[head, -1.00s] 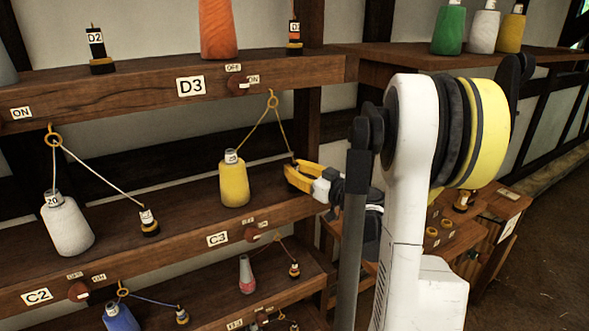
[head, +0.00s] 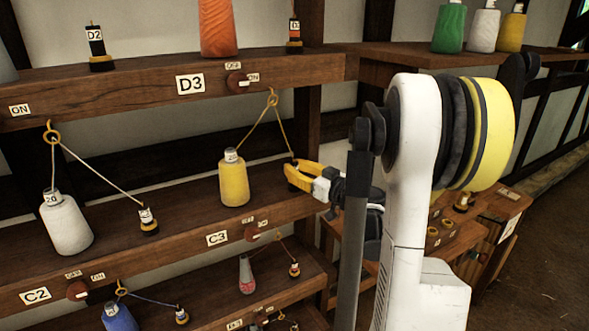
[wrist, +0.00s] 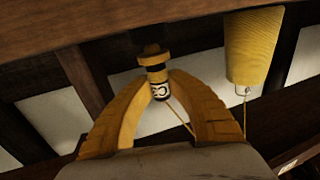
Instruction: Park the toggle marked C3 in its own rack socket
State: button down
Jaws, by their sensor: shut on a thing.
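My gripper (head: 291,173) is at the right end of the C3 shelf, right of the yellow cone (head: 233,182). In the wrist view its two yellow fingers (wrist: 158,86) are shut on the C3 toggle (wrist: 153,62). The toggle is dark with a yellow-brown collar and a white label, partly readable as C3. In the head view the fingers mostly hide it. A yellow cord runs from the toggle up to the ring (head: 272,100) and down to the cone. I cannot tell whether the toggle touches the shelf. The C3 plate (head: 217,239) is on the shelf front.
A wooden rack (head: 447,247) with yellow-rimmed round sockets stands at lower right, partly behind my arm. A toggle (head: 463,201) stands there. The white cone (head: 66,224) and its toggle (head: 148,222) are left on the same shelf. The D3 shelf (head: 130,88) is above.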

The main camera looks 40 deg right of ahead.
jog(key=shift+f+b, duration=0.55)
jog(key=shift+f, duration=0.05)
jog(key=c, duration=1.6)
grip_release()
jog(key=shift+s, duration=0.1)
jog(key=s, duration=1.1)
jog(key=shift+b, duration=0.45)
jog(key=shift+w, duration=0.1)
